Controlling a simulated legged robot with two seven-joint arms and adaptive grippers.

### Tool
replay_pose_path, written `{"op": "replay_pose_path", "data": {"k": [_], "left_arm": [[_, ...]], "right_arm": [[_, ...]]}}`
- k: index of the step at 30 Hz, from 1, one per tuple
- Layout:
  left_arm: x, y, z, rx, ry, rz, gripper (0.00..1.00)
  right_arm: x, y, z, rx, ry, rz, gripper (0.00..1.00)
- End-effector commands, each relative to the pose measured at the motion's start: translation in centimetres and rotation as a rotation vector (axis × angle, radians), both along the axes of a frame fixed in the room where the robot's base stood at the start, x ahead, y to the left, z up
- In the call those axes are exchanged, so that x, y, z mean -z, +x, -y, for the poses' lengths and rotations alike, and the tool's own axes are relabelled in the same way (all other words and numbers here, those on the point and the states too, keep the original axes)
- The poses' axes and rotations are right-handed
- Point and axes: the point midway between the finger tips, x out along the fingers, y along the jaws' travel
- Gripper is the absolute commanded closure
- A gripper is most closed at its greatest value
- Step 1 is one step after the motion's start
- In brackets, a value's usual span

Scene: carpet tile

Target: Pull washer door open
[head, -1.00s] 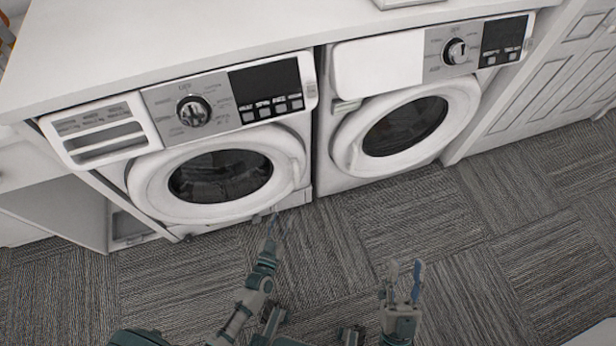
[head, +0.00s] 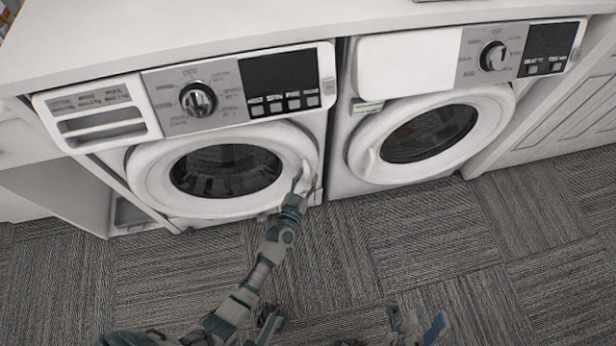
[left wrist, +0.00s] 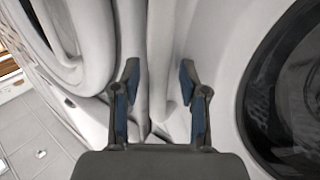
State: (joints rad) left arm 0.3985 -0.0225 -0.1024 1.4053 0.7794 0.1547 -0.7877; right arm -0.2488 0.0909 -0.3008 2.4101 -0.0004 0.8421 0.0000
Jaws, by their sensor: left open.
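The left machine's round white door (head: 150,180) with dark glass is shut in the head view. The right machine's door (head: 362,150) is also shut. My left gripper (head: 302,182) is at the right edge of the left machine's door, by its handle (head: 308,168). In the left wrist view my left gripper (left wrist: 160,95) is open, with pale door surfaces between and beyond its fingers. The dark door glass (left wrist: 285,90) is at the right. I cannot tell whether the fingers touch the door. My right gripper (head: 420,325) is low in the head view, away from both machines.
A white counter (head: 240,25) runs above both machines. Control panels with knobs sit above the doors. A white paneled door (head: 560,115) stands at the right. Grey carpet (head: 400,240) in front of the machines is clear.

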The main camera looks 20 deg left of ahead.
Motion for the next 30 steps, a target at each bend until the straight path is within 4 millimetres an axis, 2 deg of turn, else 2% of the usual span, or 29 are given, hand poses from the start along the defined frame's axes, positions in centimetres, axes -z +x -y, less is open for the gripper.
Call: {"op": "replay_pose_path", "data": {"k": [7, 8, 12, 13, 23, 26, 30], "left_arm": [[-0.1, 0.1, 0.0, 0.000, 0.000, 0.000, 0.57], [-0.1, 0.1, 0.0, 0.000, 0.000, 0.000, 0.62], [0.0, 0.1, 0.0, 0.000, 0.000, 0.000, 0.97], [0.0, 0.1, 0.0, 0.000, 0.000, 0.000, 1.00], [0.0, -0.2, 0.1, 0.006, 0.001, 0.000, 1.00], [-0.1, -1.1, 0.4, 0.021, 0.005, 0.001, 1.00], [-0.2, -3.7, 1.2, 0.069, 0.011, 0.005, 1.00]], "right_arm": [[-0.1, 0.1, 0.0, 0.000, 0.000, 0.002, 0.60], [-0.1, 0.1, 0.0, 0.000, 0.000, 0.002, 0.60], [-0.1, 0.1, 0.0, 0.000, 0.000, 0.003, 0.60], [-0.1, 0.1, 0.0, 0.000, 0.000, 0.003, 0.60], [-0.2, 0.0, 0.0, 0.001, 0.000, 0.005, 0.60], [-0.5, -0.1, 0.0, 0.001, 0.001, 0.008, 0.60], [-1.0, -0.6, 0.1, 0.002, 0.005, 0.013, 0.60]]}}
